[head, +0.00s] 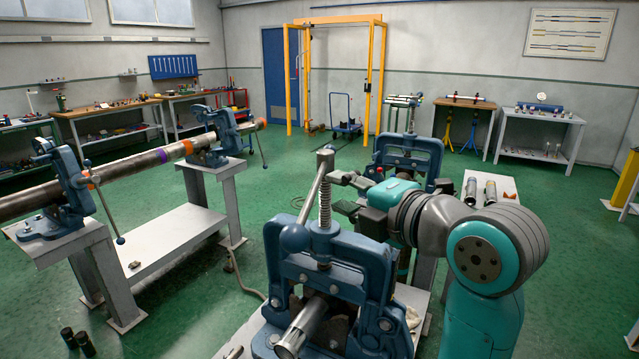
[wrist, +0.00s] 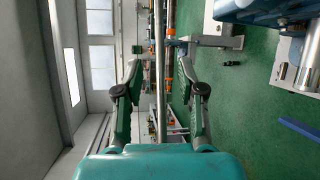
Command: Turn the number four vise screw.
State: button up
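Several blue pipe vises stand on benches; I can read no numbers on them, so I cannot tell which is number four. The nearest vise (head: 372,262) has an upright threaded screw (head: 325,205) with a slanting handle bar (head: 312,190) through its top, ending in a blue ball (head: 294,238). My gripper (head: 343,193) is just right of this screw, at about the bar's height. In the wrist view my gripper (wrist: 161,58) is open, fingers apart. A thin grey bar (wrist: 160,85) runs between them in the picture; I see no finger touching it. Its depth is unclear.
A long banded pipe (head: 130,166) lies across two vises on the left benches. Another vise (head: 408,160) stands behind my arm. A short pipe (head: 300,328) sits in the nearest vise.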

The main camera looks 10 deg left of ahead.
aim_at(316, 181)
jog(key=x, duration=0.7)
jog(key=shift+w+a, duration=0.15)
grip_shut()
